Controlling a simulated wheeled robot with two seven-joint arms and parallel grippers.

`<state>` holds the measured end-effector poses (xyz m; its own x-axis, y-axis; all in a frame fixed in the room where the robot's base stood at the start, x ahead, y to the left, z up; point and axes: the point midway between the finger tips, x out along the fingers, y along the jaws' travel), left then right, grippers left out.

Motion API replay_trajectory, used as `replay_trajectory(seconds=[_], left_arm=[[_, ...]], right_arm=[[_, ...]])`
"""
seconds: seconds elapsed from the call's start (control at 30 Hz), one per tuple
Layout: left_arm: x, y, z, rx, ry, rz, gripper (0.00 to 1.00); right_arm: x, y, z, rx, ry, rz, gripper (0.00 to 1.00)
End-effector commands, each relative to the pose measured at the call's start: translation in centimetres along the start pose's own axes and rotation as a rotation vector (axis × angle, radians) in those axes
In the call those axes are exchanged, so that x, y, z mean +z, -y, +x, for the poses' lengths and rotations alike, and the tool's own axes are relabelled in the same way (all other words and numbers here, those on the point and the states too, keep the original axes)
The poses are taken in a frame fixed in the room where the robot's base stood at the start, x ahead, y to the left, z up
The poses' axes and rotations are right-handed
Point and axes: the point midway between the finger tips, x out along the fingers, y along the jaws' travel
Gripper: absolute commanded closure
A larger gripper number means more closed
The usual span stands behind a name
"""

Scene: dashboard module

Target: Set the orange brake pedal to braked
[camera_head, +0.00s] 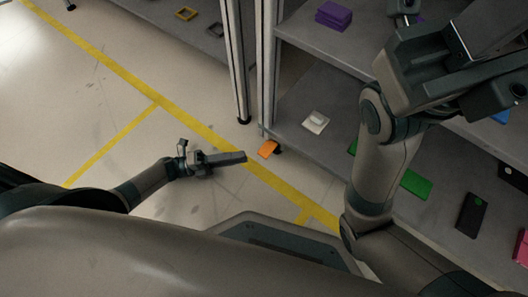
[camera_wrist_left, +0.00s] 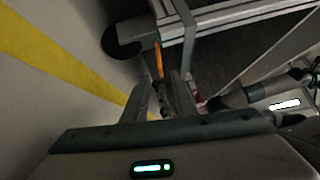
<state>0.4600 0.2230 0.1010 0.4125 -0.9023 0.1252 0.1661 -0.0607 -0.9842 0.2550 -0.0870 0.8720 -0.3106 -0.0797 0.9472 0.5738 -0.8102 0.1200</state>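The orange brake pedal (camera_head: 268,148) is a small tilted plate low at the near edge of the shelf unit, beside a metal post. In the left wrist view the pedal (camera_wrist_left: 158,58) shows as a thin orange strip just beyond the fingertips. My left gripper (camera_head: 243,157) is just left of the pedal in the head view, apart from it and pointing at it. Its two fingers (camera_wrist_left: 160,85) show a gap between them and hold nothing. My right arm is raised at the upper right; whether its gripper is open is not clear.
A grey shelf (camera_head: 300,105) bears a white switch plate (camera_head: 316,122), a green plate (camera_head: 415,184) and a black plate (camera_head: 471,214). Purple blocks (camera_head: 334,15) lie on a higher shelf. A metal post (camera_head: 236,65) stands behind the pedal. Floor with yellow lines (camera_head: 130,85) is free at left.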

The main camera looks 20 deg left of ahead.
Motion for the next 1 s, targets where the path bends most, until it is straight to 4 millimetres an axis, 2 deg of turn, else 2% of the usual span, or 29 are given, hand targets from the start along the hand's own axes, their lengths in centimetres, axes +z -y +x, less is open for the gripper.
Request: replay_trajectory(seconds=[0.1, 0.3, 0.5, 0.7, 0.97, 1.0], left_arm=[[-0.1, 0.0, 2.4, -0.004, -0.002, 0.001, 0.75], [0.0, 0.0, 5.8, -0.004, -0.001, 0.000, 0.75], [0.0, 0.0, 8.1, -0.002, -0.001, 0.001, 0.75], [0.0, 0.0, 9.0, -0.001, 0.001, -0.001, 0.75], [0.0, 0.0, 9.1, -0.001, 0.000, -0.001, 0.75], [0.0, 0.0, 9.1, -0.001, 0.000, 0.000, 0.80]], right_arm=[[-0.1, 0.1, -0.2, -0.002, -0.005, 0.002, 0.69], [-0.6, 0.3, 0.1, -0.006, -0.029, 0.011, 0.69], [-0.9, 0.6, 0.2, -0.008, -0.047, 0.021, 0.69], [-1.0, 0.7, 0.3, -0.012, -0.055, 0.025, 0.69], [-1.0, 0.7, 0.3, -0.011, -0.054, 0.026, 0.69], [-1.0, 0.7, 0.3, -0.010, -0.053, 0.026, 0.69]])
